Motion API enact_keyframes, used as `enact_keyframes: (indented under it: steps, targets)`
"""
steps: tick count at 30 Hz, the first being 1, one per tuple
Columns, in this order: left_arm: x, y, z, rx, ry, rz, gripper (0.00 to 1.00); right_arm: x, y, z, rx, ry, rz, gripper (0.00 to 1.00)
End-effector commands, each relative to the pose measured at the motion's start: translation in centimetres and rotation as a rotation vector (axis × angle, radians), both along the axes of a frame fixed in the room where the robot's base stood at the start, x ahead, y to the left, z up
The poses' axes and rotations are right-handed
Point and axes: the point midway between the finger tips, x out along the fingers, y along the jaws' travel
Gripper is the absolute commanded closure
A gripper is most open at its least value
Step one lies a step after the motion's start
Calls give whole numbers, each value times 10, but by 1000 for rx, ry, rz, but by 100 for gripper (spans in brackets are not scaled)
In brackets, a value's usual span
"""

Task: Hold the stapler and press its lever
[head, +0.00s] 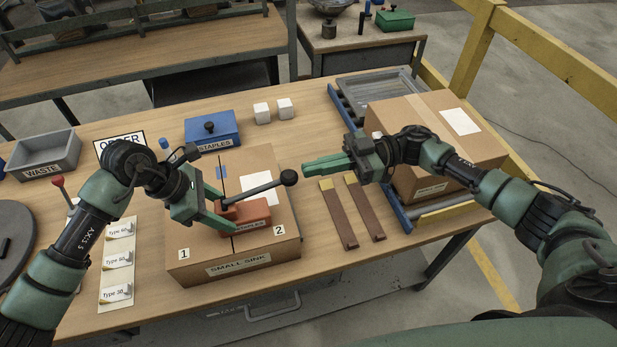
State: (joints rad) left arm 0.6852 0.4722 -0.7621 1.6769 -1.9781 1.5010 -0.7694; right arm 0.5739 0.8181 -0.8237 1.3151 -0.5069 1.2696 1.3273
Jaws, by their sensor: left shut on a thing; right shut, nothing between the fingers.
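The stapler (246,215) has a red-orange body and a dark lever (262,188) that ends in a black ball knob and slants up to the right. It sits on top of the closed small sink box (190,266), near the box's middle seam. My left gripper (230,214) is shut on the stapler's body from the left; the fingers hide part of it. My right gripper (306,169) is shut and empty, pointing left, just right of and slightly above the lever's knob in the picture. They look apart, but I cannot tell the depth between them.
A blue staples box (212,130) and white cubes (262,112) stand behind. Two brown strips (338,215) lie right of the box. A grey waste bin (43,155) and type cards (118,262) are at left.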

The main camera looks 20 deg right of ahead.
Motion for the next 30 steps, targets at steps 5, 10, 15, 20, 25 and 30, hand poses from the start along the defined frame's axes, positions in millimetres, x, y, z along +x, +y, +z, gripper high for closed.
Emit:
enact_keyframes:
  steps: [5,10,15,20,25,30]
  targets:
    - [-1,2,-3,8,6,0,87,2,-47,-7,-5,6,-9,100]
    - [-1,2,-3,7,5,1,87,2,-76,-8,-1,4,-6,100]
    - [-1,2,-3,7,4,1,87,1,-92,-8,2,1,-4,100]
    - [-1,2,-2,6,4,1,87,1,-95,-8,2,1,-4,100]
    - [0,2,-2,6,3,2,87,1,-95,-8,3,0,-3,100]
    - [0,1,-2,5,3,2,87,1,-95,-8,3,1,-3,100]
